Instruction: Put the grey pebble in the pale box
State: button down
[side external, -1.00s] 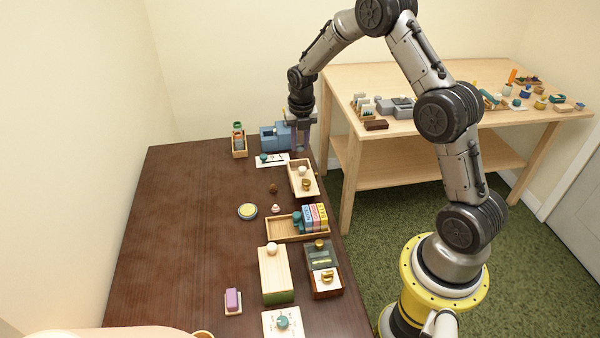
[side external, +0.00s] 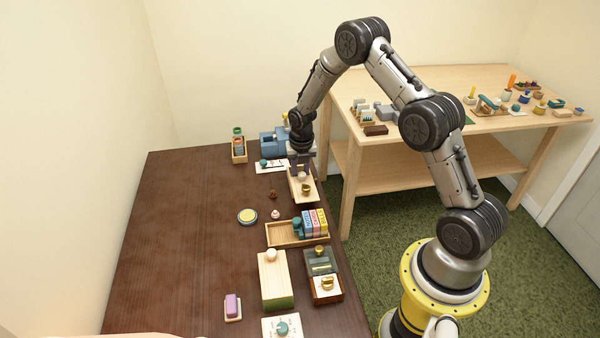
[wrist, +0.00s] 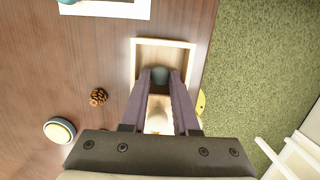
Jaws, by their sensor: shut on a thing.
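My gripper (side external: 300,172) hangs over the far end of a pale wooden open box (side external: 314,196). In the wrist view its fingers (wrist: 160,80) are closed on a small, rounded blue-grey thing, the grey pebble (wrist: 160,73). The pebble shows at the fingertips, inside the outline of the pale box (wrist: 165,42). I cannot tell whether it touches the box floor. In the side view the fingers hide the pebble. A brass-coloured piece (side external: 306,189) shows at the near part of the box.
A pine cone (side external: 273,194) and a round yellow-and-blue tin (side external: 247,216) lie left of the box. A divided wooden tray (side external: 284,234) with coloured boxes stands nearer. A blue-grey object (side external: 268,142) stands behind. The dark table's left side is clear.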

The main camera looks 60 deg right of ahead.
jog(key=shift+f, duration=0.15)
jog(key=c, duration=0.9)
grip_release()
jog(key=shift+c, duration=0.2)
